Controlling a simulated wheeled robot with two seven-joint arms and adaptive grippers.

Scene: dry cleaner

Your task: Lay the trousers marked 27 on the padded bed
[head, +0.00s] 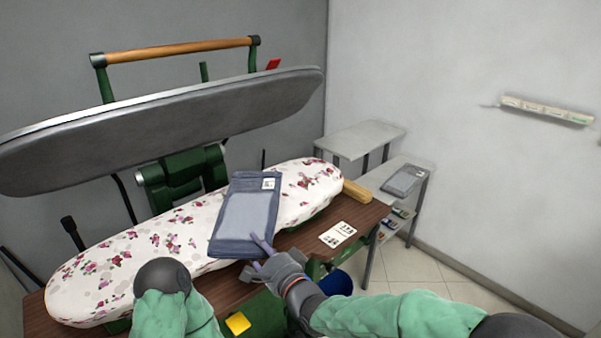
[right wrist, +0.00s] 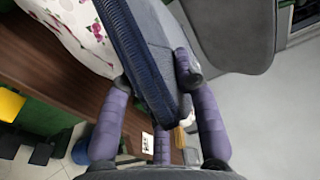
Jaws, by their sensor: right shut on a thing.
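The folded grey-blue trousers (head: 245,215) have a small white tag at the upper right corner; its number is too small to read. My right gripper (head: 263,250) is shut on their near edge. In the right wrist view the purple fingers pinch the trousers (right wrist: 140,60) from both sides. The padded bed (head: 125,262) has a white cover with pink flowers. It also shows in the right wrist view (right wrist: 75,25). The trousers overlap the bed's middle and front edge in the head view; I cannot tell whether they touch it. My left gripper is out of view.
The grey press head (head: 170,122) with a wooden handle (head: 180,50) is raised above the bed. A printed card (head: 337,234) lies on the brown table (head: 362,218). Another folded grey garment (head: 404,180) lies on a side table (head: 425,166) at right. A wooden block sits at the bed's right end.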

